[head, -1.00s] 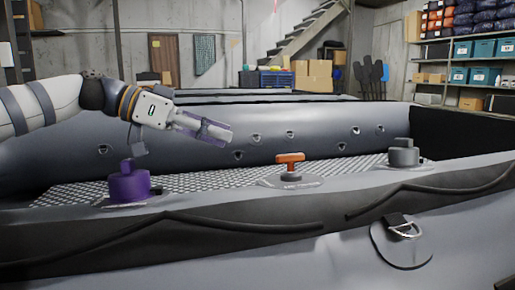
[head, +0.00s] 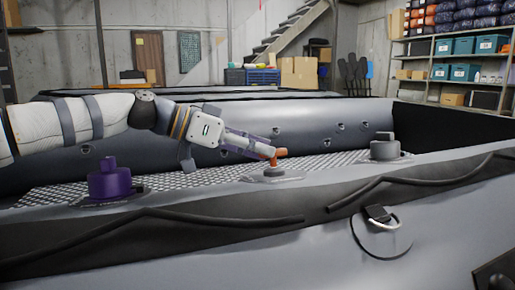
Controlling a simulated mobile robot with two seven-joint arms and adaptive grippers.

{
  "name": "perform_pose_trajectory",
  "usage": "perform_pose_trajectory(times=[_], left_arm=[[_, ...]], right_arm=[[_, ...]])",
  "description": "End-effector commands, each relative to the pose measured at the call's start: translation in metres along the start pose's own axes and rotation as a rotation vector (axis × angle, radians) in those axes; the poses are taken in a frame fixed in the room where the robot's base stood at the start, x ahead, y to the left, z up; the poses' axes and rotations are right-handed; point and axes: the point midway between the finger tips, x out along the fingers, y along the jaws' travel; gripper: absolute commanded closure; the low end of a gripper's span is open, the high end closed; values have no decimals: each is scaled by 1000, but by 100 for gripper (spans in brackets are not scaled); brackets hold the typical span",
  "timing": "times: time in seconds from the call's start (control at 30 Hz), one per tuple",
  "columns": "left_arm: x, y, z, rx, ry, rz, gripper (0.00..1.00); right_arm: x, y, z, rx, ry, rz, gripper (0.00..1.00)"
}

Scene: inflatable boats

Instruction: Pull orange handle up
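The orange handle (head: 279,153) stands on a grey round base (head: 274,172) on the near tube of the grey inflatable boat (head: 420,205). My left gripper (head: 268,152) comes in from the left and its fingertips are at the handle, covering its left part. I cannot tell whether the fingers are closed on the handle or only beside it. The handle looks upright on its base. My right gripper is not in view.
A purple valve cap (head: 108,182) sits on the tube to the left, below my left arm. Shelves with boxes (head: 465,72) stand at the back right. The space above the tube is clear.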

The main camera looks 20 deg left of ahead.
Motion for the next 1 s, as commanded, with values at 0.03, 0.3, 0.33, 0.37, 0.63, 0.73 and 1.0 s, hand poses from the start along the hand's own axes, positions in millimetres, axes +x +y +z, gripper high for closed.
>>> perform_pose_trajectory(times=[0.03, 0.3, 0.33, 0.37, 0.63, 0.73, 1.0], left_arm=[[0, 0, 0, 0, 0, 0, 94], [-1, 0, -2, 1, 0, 0, 100], [-2, 0, -6, 1, 0, -1, 100], [-4, 0, -10, 2, 0, -2, 100], [-12, 0, -30, 0, 3, 0, 100], [-13, 0, -30, 0, 5, -1, 100], [-13, 0, -30, 0, 4, -1, 67]], right_arm=[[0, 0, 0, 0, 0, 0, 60], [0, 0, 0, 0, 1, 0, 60], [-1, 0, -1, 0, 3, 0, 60], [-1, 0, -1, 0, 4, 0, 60], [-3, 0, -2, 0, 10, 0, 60], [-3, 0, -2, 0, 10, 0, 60], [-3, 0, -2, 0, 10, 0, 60]])
